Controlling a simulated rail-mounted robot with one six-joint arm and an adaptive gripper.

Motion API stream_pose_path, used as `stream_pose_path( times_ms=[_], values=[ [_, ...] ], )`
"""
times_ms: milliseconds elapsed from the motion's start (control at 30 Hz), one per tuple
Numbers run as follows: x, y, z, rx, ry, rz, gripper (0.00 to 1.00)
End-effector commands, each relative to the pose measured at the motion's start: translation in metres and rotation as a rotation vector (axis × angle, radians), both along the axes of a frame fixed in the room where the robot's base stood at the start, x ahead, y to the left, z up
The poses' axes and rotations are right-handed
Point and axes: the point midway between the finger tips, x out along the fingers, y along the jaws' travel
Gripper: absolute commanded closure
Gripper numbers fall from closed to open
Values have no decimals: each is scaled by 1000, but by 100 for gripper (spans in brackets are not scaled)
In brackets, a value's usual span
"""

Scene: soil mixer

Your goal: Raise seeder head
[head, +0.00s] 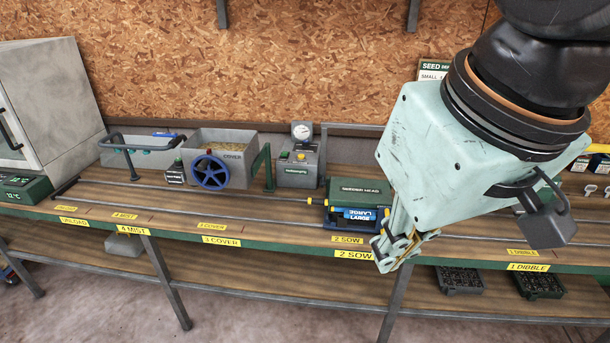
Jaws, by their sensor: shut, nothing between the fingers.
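The seeder head (360,188) is a dark green block with a white label, at the "2 SOW" station of the bench. A blue part marked "LARGE" (362,213) sits in it below the label. My gripper (394,262) points down just right of and in front of the seeder head, near the bench's front edge. Its fingers are together and hold nothing. The large pale green body of my arm hides the bench to the right of the seeder head. I cannot tell whether the fingers touch the seeder head.
A grey control box (298,170) with a gauge stands left of the seeder head. Further left are the cover hopper (224,148) with a blue handwheel (209,172) and a mist tray (142,158). Rails run along the bench. Dark trays (459,280) lie on the lower shelf.

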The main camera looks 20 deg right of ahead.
Motion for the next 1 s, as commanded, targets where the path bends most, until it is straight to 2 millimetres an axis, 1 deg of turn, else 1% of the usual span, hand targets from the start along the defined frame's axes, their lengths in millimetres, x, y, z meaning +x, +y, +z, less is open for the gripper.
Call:
stream_pose_path(
  times_ms=[433,467,600,733,867,1000],
  values=[
    [0,0,0,0,0,0,100],
    [0,0,0,0,0,0,98],
    [1,0,0,2,0,-5,85],
    [7,-1,2,7,2,-25,74],
    [19,-2,4,21,8,-70,74],
    [38,-4,7,41,13,-141,74]
  ],
)
